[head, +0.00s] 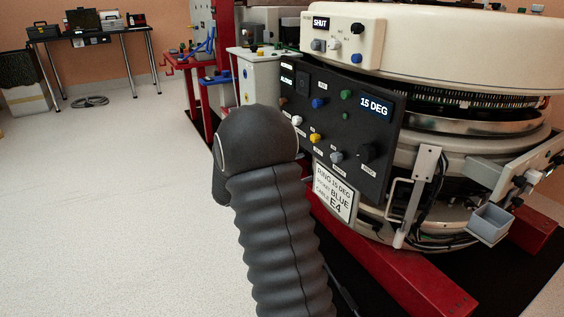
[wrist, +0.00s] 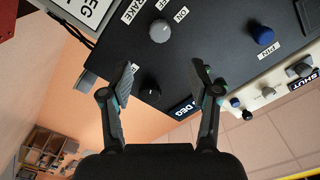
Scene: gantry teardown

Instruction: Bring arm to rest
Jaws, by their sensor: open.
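My gripper (wrist: 166,82) is open and empty in the wrist view, its two fingers spread apart in front of the black control panel (wrist: 215,22). A grey knob (wrist: 160,31) marked BRAKE, OFF and ON lies just beyond the gap between the fingertips. A black knob (wrist: 151,86) shows between the fingers, and a blue knob (wrist: 262,36) marked PIN is to the right. In the head view my dark ribbed arm rises in front of the control panel (head: 345,112); the gripper is hidden there. The panel's display (head: 375,107) reads 15 DEG.
The round gantry (head: 440,50), with a SHUT label, fills the right side. A red base beam (head: 385,265) and a grey bin (head: 491,223) stick out low. A white card (head: 333,191) hangs under the panel. Pale floor (head: 110,220) is clear at left; a table (head: 85,34) stands behind.

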